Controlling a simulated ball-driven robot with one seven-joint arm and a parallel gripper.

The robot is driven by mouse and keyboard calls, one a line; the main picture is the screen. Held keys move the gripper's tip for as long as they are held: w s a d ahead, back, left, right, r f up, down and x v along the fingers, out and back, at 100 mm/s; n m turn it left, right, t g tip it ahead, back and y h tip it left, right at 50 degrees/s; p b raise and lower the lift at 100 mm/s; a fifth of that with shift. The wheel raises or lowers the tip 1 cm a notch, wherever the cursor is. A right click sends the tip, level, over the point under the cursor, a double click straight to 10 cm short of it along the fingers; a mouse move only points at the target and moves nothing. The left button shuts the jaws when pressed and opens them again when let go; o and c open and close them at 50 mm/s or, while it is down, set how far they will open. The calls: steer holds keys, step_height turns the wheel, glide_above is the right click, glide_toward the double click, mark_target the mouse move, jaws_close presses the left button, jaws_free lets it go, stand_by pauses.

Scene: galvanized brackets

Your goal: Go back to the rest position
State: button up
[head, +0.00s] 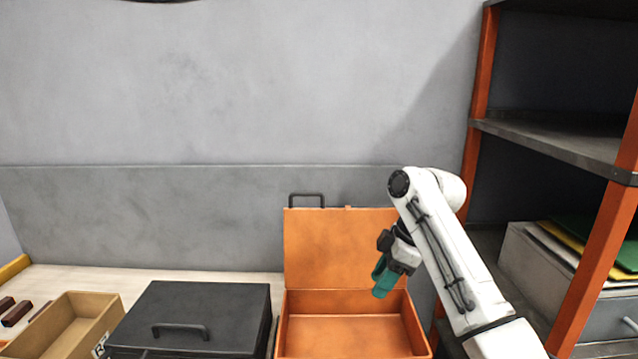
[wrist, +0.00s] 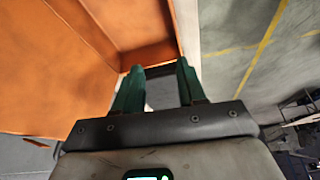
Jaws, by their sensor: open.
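My gripper (head: 383,277) hangs from my white arm in the head view, in front of the raised lid of an orange box (head: 350,320). Its teal fingers point down and it is apart from the box floor. In the wrist view my gripper (wrist: 158,78) shows two green fingers standing apart with nothing between them. The orange box (wrist: 60,75) fills the left of that view, and its inside looks empty in the head view.
A black closed case (head: 190,310) stands left of the orange box. A tan bin (head: 75,325) and dark red bars (head: 15,315) lie further left. An orange-posted shelf (head: 550,140) rises close on the right of my arm. The wall behind is bare.

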steer(key=s+d+f+m, duration=0.3)
steer(key=s+f+m, duration=0.6)
steer(key=s+f, duration=1.3)
steer(key=s+d+f+m+h, duration=0.2)
steer(key=s+d+m, duration=0.2)
steer(key=s, duration=0.9)
steer(key=s+d+f+m+h, duration=0.2)
steer(key=s+d, duration=0.5)
steer(key=s, duration=0.6)
steer(key=shift+d+f+m+h, duration=0.35)
steer(key=shift+f+m+h, duration=0.1)
steer(key=shift+m, duration=0.65)
